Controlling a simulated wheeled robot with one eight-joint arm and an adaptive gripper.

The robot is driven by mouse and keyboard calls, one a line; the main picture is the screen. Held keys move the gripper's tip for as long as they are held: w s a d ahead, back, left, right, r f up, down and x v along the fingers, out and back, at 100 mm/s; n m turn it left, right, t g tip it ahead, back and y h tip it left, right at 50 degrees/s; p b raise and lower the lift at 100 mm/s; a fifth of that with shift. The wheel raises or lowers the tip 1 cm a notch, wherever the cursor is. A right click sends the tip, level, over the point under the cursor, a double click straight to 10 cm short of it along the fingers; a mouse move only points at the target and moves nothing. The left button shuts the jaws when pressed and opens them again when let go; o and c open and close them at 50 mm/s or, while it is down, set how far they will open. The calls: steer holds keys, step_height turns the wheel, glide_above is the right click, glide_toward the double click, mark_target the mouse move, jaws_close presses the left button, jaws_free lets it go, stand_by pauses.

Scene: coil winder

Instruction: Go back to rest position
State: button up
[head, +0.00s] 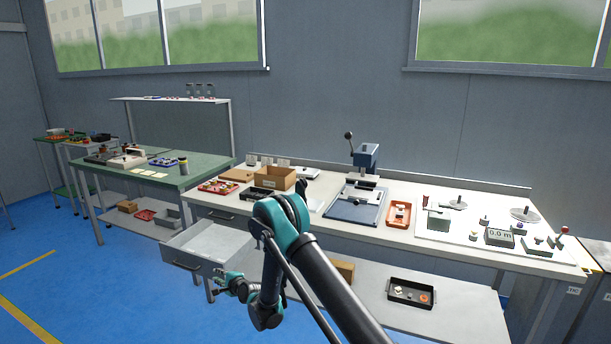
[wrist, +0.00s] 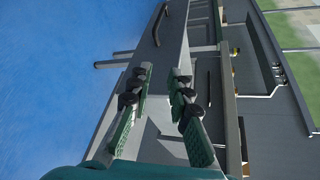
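My gripper (head: 228,285) is at the end of my teal and dark grey arm, low in front of the workbench, near a pulled-out white drawer (head: 205,240). In the wrist view my gripper (wrist: 157,92) has its two fingers apart, with nothing held between them. A grey bar-like front with a dark handle (wrist: 174,18) shows beyond the fingertips, apart from them as far as I can tell. The blue floor (wrist: 70,70) fills the left of the wrist view.
The white workbench (head: 420,238) carries a press (head: 365,165), a cardboard box (head: 273,178), an orange tray (head: 399,213) and a meter (head: 499,237). A lower shelf (head: 450,312) holds a black tray (head: 411,292). A green table (head: 190,182) stands left. Floor at left is clear.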

steer(key=d+r+n+h, duration=0.3)
steer(key=d+r+n, duration=0.1)
steer(key=d+r, duration=0.85)
steer(key=s+d+r+n+g+h, duration=0.1)
steer(key=s+d+r+n, duration=0.15)
steer(key=d, duration=0.55)
steer(key=s+d+r+n+g+h, duration=0.1)
steer(key=s+d+r, duration=0.2)
steer(key=d, duration=0.6)
steer(key=s+d+r+n+g+h, duration=0.1)
steer(key=s+d+r+n+h, duration=0.15)
steer(key=s+d, duration=1.05)
steer(key=s+d+f+n+g+h, duration=0.1)
steer(key=s+d+f, duration=0.1)
steer(key=s+d, duration=0.4)
steer(key=s+d+f+n+g+h, duration=0.1)
steer(key=s+d, duration=0.4)
steer(key=s, duration=0.8)
steer(key=shift+d+f+n+g+h, duration=0.35)
steer(key=shift+n+g+h, duration=0.15)
steer(key=shift+n+h, duration=0.1)
steer(key=shift+a, duration=0.15)
